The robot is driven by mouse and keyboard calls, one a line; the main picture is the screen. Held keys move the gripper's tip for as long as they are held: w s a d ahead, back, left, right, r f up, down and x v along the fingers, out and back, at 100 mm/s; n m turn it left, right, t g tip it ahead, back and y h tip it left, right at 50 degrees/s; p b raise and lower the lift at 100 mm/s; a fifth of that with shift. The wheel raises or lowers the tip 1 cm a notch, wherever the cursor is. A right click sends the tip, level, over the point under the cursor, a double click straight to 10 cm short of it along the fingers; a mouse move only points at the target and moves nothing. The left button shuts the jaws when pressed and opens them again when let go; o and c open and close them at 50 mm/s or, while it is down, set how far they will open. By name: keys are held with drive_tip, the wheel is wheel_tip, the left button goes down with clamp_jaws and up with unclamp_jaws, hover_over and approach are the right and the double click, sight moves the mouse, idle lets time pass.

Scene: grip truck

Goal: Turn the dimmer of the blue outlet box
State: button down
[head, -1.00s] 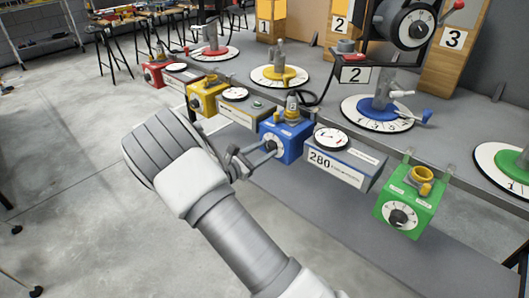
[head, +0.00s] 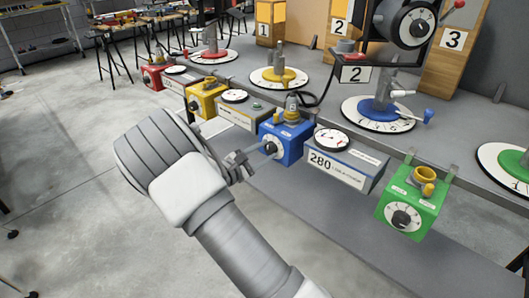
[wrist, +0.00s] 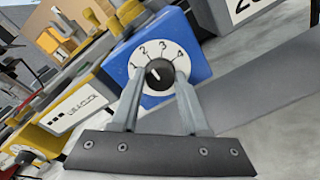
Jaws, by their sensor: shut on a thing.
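The blue outlet box (head: 294,143) hangs at the front edge of the bench, near the middle of the head view. Its front carries a white dial with numbers and a black dimmer knob (wrist: 159,74), seen face-on in the wrist view, where the white pointer line on the knob tilts up and left. My gripper (wrist: 154,78) is shut on the dimmer knob, one finger on each side of it. In the head view my gripper (head: 268,148) reaches the box front from the left, and the knob is partly hidden by the fingers.
A meter box marked 280 (head: 345,166) hangs just right of the blue box. A green outlet box (head: 412,200) is further right. Yellow (head: 206,98) and red (head: 153,77) boxes hang to the left. A grey shelf (head: 330,220) lies below; open floor is left.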

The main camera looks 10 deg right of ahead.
drive_tip(key=shift+f, duration=0.1)
drive_tip(key=shift+c, duration=2)
unclamp_jaws()
drive_tip(key=shift+a, duration=0.1)
drive_tip(key=p+v, duration=0.4)
drive_tip(key=v, duration=1.3)
drive_tip(key=shift+s, duration=0.2)
